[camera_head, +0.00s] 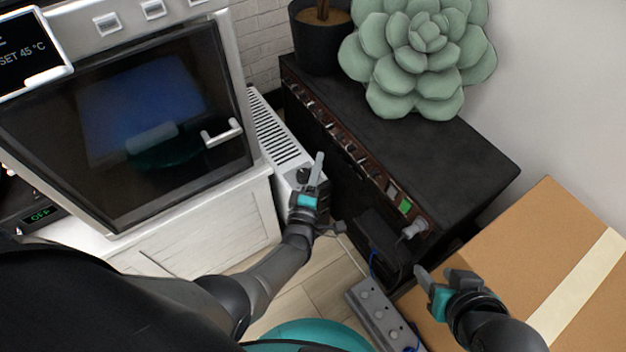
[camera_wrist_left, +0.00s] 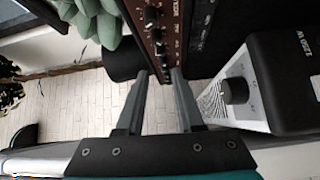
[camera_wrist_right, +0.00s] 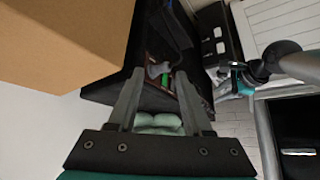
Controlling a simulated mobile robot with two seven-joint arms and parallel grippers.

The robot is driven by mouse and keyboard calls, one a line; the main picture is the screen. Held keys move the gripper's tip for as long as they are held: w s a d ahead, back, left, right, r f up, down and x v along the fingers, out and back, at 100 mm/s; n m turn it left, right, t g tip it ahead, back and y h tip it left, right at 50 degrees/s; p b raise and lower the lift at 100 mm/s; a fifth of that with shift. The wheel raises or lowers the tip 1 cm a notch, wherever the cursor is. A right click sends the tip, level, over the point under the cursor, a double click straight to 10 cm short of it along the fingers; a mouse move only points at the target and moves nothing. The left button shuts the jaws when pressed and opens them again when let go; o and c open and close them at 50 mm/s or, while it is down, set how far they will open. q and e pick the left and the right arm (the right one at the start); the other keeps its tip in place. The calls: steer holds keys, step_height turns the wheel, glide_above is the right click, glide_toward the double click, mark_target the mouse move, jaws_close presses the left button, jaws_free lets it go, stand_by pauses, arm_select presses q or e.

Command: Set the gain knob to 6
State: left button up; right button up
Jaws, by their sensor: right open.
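A black amplifier (camera_head: 450,150) stands against the wall, with a brown control panel (camera_head: 342,147) carrying a row of small knobs. In the left wrist view several dark knobs (camera_wrist_left: 152,17) show on this panel; their labels are too small to read, so I cannot tell which is gain or its setting. My left gripper (camera_head: 316,170) is in front of the panel, beside the white heater; its fingers (camera_wrist_left: 159,73) are apart and empty, short of the knobs. My right gripper (camera_head: 437,272) is open and empty by the cardboard box; its fingers also show in the right wrist view (camera_wrist_right: 157,75).
A white heater (camera_head: 272,132) with its own dark knob (camera_wrist_left: 236,91) stands close to my left gripper. A glass-door oven (camera_head: 110,190) is at left. A cardboard box (camera_head: 560,230) is at right. A power strip (camera_head: 372,305) lies below. A succulent (camera_head: 425,50) sits on the amplifier.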

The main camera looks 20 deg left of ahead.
arm_select(q)
steer(key=shift+s+d+p, duration=0.15)
steer(key=shift+s+p, duration=0.2)
steer(key=shift+s, duration=0.85)
steer(key=shift+s+d+p, duration=0.1)
steer(key=shift+s+p, duration=0.2)
steer(key=shift+s, duration=0.9)
arm_select(e)
steer(key=shift+s+d+r+g+h, duration=0.1)
steer(key=shift+s+d+g+h, duration=0.4)
steer(key=shift+s+d+g, duration=0.75)
arm_select(q)
steer(key=shift+w+f, duration=0.1)
arm_select(e)
steer(key=shift+s+d, duration=0.1)
